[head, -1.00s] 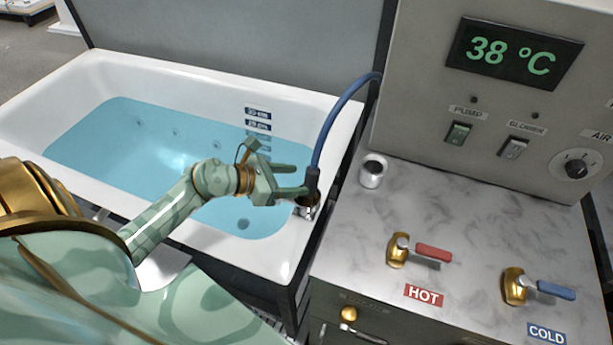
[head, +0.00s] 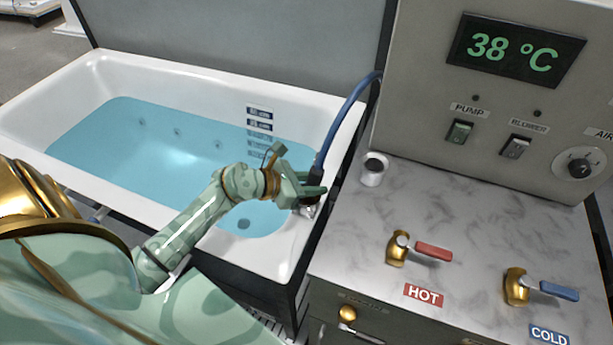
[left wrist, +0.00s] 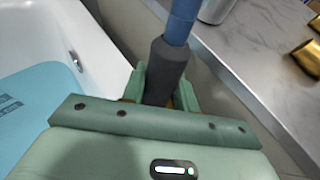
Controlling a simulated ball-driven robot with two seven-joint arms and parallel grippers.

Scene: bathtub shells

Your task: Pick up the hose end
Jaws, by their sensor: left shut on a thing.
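The hose (head: 343,124) is blue and runs from the edge of the control panel down to a dark grey end (head: 316,176) at the tub's right rim. My left gripper (head: 313,190) is shut on this hose end. In the left wrist view the dark grey hose end (left wrist: 168,68) stands between the green fingers (left wrist: 160,88), with the blue hose rising from its top. The lower tip of the hose end is hidden by the gripper. My right gripper is not in view.
The white bathtub (head: 170,68) holds blue water (head: 150,150). To its right is a marble counter (head: 450,205) with a small metal cup (head: 373,172), a red HOT lever (head: 434,252) and a blue COLD lever (head: 557,290). The panel (head: 425,70) stands behind.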

